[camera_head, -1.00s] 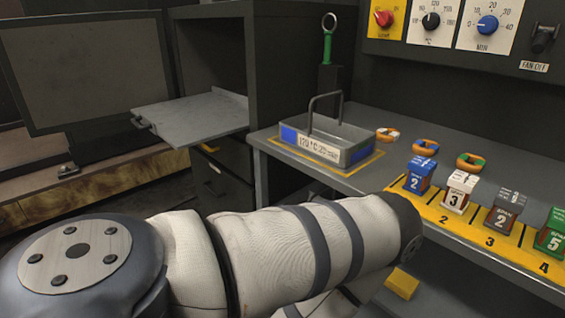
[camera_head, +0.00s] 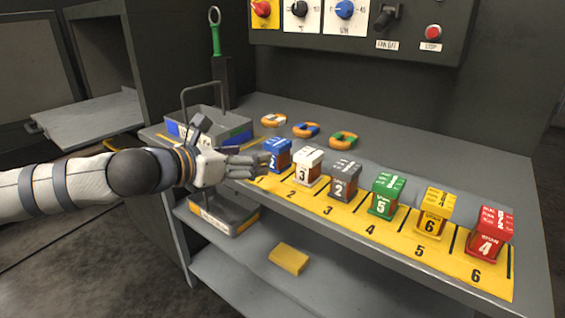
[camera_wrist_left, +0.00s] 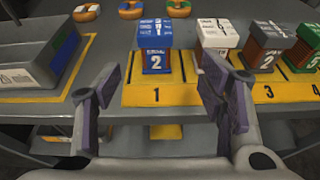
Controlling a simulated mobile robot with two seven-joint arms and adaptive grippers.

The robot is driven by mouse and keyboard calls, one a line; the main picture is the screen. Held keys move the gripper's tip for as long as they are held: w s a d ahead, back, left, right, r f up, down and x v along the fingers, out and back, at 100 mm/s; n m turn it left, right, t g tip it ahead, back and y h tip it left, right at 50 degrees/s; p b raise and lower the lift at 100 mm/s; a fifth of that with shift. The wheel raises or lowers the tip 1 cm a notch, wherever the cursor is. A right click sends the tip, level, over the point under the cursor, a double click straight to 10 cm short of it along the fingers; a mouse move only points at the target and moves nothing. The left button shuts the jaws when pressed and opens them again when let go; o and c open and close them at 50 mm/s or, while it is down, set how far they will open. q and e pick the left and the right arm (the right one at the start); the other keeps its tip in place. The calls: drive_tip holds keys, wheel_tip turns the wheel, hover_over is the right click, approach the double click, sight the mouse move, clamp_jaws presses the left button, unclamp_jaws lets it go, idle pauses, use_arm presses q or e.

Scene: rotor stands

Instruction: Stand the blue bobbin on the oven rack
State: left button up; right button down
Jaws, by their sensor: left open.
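The blue bobbin (camera_head: 278,153), a small block with a white-marked top and a "2" on its front, stands upright on slot 1 of the yellow numbered strip. It also shows in the left wrist view (camera_wrist_left: 155,38), ahead of the fingers and centred between them. My left gripper (camera_head: 254,165) is open and empty, just left of the blue bobbin; the wrist view shows a gap between the fingertips (camera_wrist_left: 160,92) and it. The oven rack (camera_head: 85,120) is a flat grey plate sticking out of the open oven at the left, with nothing on it. My right gripper is out of view.
White (camera_head: 309,167), grey (camera_head: 345,180), green (camera_head: 387,194), yellow (camera_head: 434,211) and red (camera_head: 490,232) blocks stand in a row to the right. A grey tray (camera_head: 225,133) with an upright handle stands behind my gripper. Several orange rings (camera_head: 306,130) lie behind the row.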

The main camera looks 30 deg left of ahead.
sight(271, 149)
use_arm(q)
drive_tip(key=b+x, duration=0.1)
drive_tip(key=x, duration=0.1)
drive_tip(key=b+x, duration=0.1)
drive_tip(key=x, duration=0.2)
drive_tip(key=shift+a+f, duration=0.25)
drive_tip(key=x, duration=0.2)
drive_tip(key=b+x, duration=0.1)
drive_tip(key=x, duration=0.1)
drive_tip(key=r+b+x, duration=0.1)
drive_tip(key=x, duration=0.1)
drive_tip(key=shift+w, duration=0.55)
drive_tip(key=shift+r, duration=0.1)
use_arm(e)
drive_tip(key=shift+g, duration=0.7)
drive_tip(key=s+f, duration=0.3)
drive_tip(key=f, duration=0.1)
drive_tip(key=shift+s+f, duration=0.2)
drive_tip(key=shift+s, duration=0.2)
